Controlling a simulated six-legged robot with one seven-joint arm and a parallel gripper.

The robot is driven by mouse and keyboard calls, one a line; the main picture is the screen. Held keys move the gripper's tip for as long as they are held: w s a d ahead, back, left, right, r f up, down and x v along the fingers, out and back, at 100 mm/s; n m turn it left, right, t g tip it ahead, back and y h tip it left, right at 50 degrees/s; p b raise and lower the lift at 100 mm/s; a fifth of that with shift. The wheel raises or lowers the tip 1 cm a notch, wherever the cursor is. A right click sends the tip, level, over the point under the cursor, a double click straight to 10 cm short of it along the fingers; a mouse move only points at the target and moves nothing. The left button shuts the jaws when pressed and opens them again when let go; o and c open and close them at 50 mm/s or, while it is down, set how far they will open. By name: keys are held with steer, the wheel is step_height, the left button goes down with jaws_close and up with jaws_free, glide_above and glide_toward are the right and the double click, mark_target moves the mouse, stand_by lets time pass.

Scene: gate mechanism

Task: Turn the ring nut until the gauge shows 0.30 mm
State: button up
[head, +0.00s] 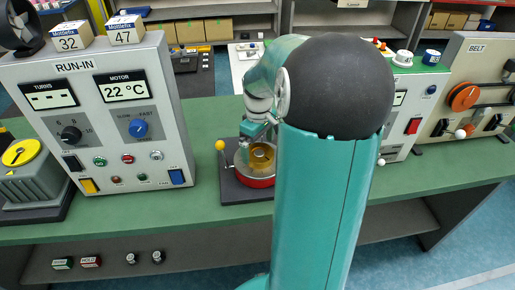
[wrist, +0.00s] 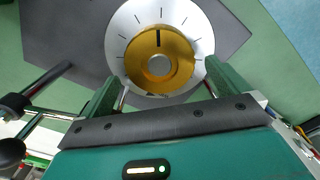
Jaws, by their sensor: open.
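The gold ring nut (wrist: 148,75) sits in the middle of a silver dial plate (wrist: 122,30) with tick marks, in the wrist view. A dark line on the nut points to the top of that picture. My gripper (wrist: 160,84) is open, with one finger on each side of the nut's lower half; whether they touch it I cannot tell. In the head view the nut (head: 262,157) shows inside a red round base (head: 258,182), partly hidden by my arm. No gauge with a readable millimetre value shows.
The fixture stands on a dark plate (head: 235,190) on the green bench (head: 215,115). A lever with a yellow ball (head: 219,145) rises at its left. The RUN-IN panel (head: 100,115) stands left, the BELT panel (head: 470,90) far right.

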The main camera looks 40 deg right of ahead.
steer(key=shift+f, duration=0.95)
steer(key=c, duration=0.9)
steer(key=shift+m, duration=0.3)
steer(key=m, duration=0.3)
steer(key=shift+m, duration=0.3)
steer(key=m, duration=0.4)
steer(key=shift+d, duration=0.1)
steer(key=m, duration=0.5)
steer(key=shift+s+d+m, duration=0.1)
steer(key=shift+d+m, duration=0.05)
steer(key=shift+m, duration=2.15)
